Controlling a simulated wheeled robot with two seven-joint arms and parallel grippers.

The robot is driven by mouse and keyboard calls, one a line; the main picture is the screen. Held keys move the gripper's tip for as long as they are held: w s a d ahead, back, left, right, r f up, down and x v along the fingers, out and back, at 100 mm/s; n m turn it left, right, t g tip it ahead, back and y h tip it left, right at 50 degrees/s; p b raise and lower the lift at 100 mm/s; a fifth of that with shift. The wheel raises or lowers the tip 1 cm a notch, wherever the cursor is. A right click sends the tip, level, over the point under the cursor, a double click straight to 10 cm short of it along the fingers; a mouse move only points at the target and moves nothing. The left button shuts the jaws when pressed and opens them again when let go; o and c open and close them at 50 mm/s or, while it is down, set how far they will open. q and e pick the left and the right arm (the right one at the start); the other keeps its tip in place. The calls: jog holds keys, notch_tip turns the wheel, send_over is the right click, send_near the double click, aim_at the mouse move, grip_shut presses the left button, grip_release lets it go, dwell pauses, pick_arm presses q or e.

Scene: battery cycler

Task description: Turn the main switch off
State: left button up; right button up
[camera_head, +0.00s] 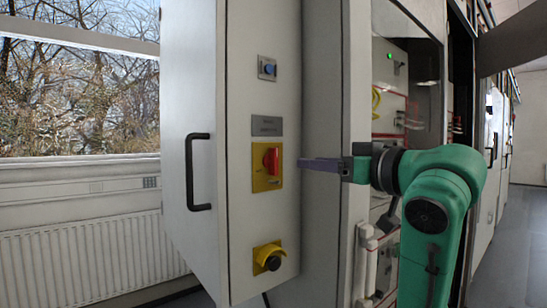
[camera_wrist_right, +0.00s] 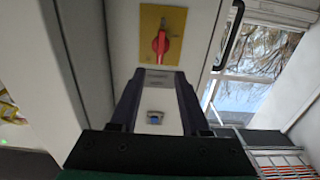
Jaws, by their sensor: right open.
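The main switch is a red rotary knob (camera_head: 271,162) on a yellow plate, set in the narrow grey panel of the cabinet. In the right wrist view the red knob (camera_wrist_right: 161,43) shows just beyond the fingertips, its long side roughly upright in the picture. My right gripper (camera_head: 302,163) is level with the switch and to its right, pointing at it. It also shows in the right wrist view (camera_wrist_right: 157,76), its two dark fingers apart with nothing between them. It appears clear of the knob. My left gripper is not in view.
Above the switch are a grey label (camera_head: 267,125) and a blue button (camera_head: 267,68). Below is a yellow-based black knob (camera_head: 269,257). A black door handle (camera_head: 198,171) stands out at the left. An open cabinet bay (camera_head: 390,90) lies behind my right arm.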

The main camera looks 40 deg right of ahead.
jog(key=p, duration=0.2)
send_near(277, 159)
jog(key=w, duration=0.2)
jog(key=w+p, duration=0.1)
jog(key=w, duration=0.4)
jog(key=shift+r, duration=0.1)
jog(key=shift+w+d+p, duration=0.1)
jog(key=shift+w+p, duration=0.3)
jog(key=shift+w, duration=0.8)
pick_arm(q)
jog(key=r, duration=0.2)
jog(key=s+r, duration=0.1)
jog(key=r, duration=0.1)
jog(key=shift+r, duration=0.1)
pick_arm(e)
grip_shut()
